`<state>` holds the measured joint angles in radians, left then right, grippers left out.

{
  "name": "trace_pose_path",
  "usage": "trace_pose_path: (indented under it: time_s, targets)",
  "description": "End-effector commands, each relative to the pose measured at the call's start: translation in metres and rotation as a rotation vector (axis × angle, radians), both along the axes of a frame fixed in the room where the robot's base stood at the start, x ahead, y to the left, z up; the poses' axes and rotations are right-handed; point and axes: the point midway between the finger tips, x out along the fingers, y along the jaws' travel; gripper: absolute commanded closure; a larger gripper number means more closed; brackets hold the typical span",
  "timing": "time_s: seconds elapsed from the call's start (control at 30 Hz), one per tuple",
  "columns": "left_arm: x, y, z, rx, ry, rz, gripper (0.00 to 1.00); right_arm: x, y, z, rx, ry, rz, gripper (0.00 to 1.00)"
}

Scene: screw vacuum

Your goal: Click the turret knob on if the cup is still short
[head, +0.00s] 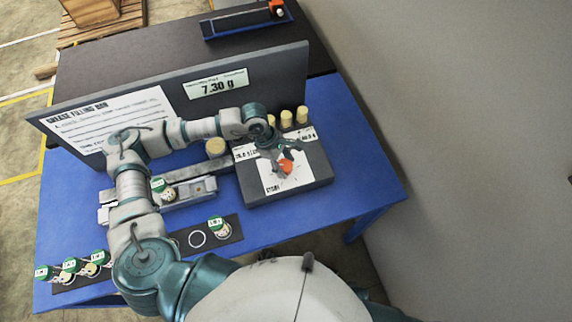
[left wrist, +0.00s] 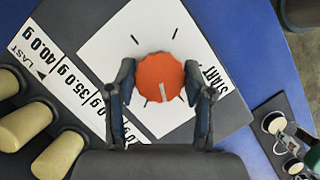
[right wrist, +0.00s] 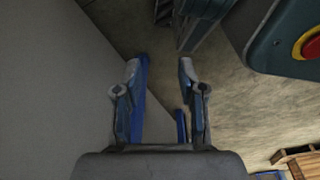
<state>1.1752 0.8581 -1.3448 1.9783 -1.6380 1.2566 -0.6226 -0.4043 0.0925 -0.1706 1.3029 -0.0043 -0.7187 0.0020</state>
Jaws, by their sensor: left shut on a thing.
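The orange turret knob (head: 286,166) sits on a white panel on a grey box (head: 318,165). In the left wrist view the round knob (left wrist: 160,80) lies between the fingers of my left gripper (left wrist: 161,85), which is shut on it. The knob's white mark points down, slightly right, between printed ticks; "START" is printed to its right. A display (head: 216,84) on the board reads 7.30 g. A green-and-white cup (head: 162,189) stands on the grey rail unit left of the box. My right gripper (right wrist: 158,80) is open and empty, away from the table.
Several yellow cylinders (head: 286,118) stand behind the box. The blue table (head: 358,170) is clear on the right.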

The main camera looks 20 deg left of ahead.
Motion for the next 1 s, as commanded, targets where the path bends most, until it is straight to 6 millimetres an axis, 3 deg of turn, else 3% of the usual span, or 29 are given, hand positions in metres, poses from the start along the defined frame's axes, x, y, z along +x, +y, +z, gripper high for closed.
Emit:
trace_pose_path:
  time_s: [0.03, 0.2, 0.4, 0.7, 1.0]
  targets:
    - [0.002, 0.003, -0.007, 0.007, 0.003, -0.036, 0.83, 0.009, 0.002, 0.004, 0.002, -0.009, -0.002, 0.6]
    - [0.003, 0.003, -0.008, 0.006, 0.003, -0.195, 0.83, 0.036, 0.006, 0.039, 0.004, -0.024, -0.008, 0.6]
    - [0.004, 0.003, -0.007, 0.006, 0.001, -0.361, 0.83, 0.055, 0.008, 0.086, 0.007, -0.04, -0.013, 0.6]
    - [0.006, 0.003, -0.005, 0.008, 0.0, -0.532, 0.83, 0.063, 0.008, 0.143, 0.008, -0.057, -0.019, 0.6]
    - [0.006, 0.003, -0.002, 0.01, -0.003, -0.599, 0.83, 0.063, 0.007, 0.168, 0.008, -0.062, -0.021, 0.6]
